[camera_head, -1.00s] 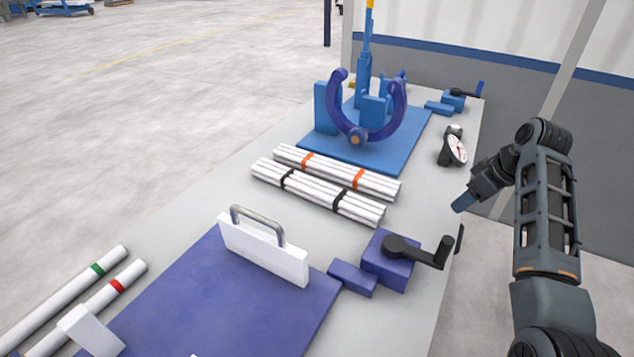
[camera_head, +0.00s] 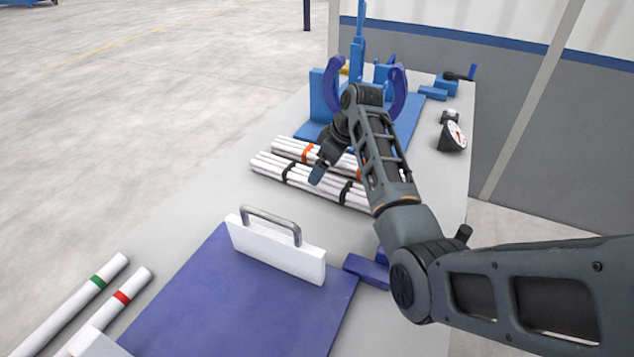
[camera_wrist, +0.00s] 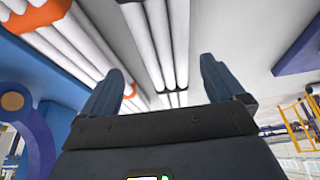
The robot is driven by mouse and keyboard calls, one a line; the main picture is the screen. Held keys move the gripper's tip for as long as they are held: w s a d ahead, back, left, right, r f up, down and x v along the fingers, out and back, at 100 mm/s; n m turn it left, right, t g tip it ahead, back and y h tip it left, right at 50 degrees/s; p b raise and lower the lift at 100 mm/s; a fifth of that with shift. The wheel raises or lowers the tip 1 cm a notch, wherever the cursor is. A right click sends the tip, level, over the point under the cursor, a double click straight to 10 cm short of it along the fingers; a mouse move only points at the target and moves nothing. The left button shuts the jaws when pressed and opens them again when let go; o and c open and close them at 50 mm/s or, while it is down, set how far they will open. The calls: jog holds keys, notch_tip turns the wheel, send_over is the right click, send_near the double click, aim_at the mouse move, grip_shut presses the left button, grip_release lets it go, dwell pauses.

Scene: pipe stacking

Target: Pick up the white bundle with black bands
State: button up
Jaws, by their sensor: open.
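The white bundle with black bands (camera_head: 268,166) lies flat on the grey table, just in front of the bundle with orange bands. My arm covers its right end in the head view. My gripper (camera_head: 318,174) hangs over the middle of the black-banded bundle. In the wrist view, my gripper (camera_wrist: 160,66) is open and empty, and the white bundle with black bands (camera_wrist: 158,40) shows between its two fingers. The fingers do not visibly touch it; the exact height cannot be told.
The bundle with orange bands (camera_head: 290,148) lies close behind, parallel. A blue fixture with a curved clamp (camera_head: 398,92) stands behind it. A purple plate with a white handled block (camera_head: 275,250) lies in front.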

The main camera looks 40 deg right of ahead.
jog(key=x, duration=0.2)
jog(key=a+x, duration=0.1)
jog(key=x, duration=0.2)
jog(key=shift+s+p, duration=0.1)
jog(key=shift+p, duration=0.25)
jog(key=shift+d, duration=0.1)
jog(key=shift+c, duration=0.2)
jog(key=c, duration=1.3)
jog(key=shift+r, duration=0.1)
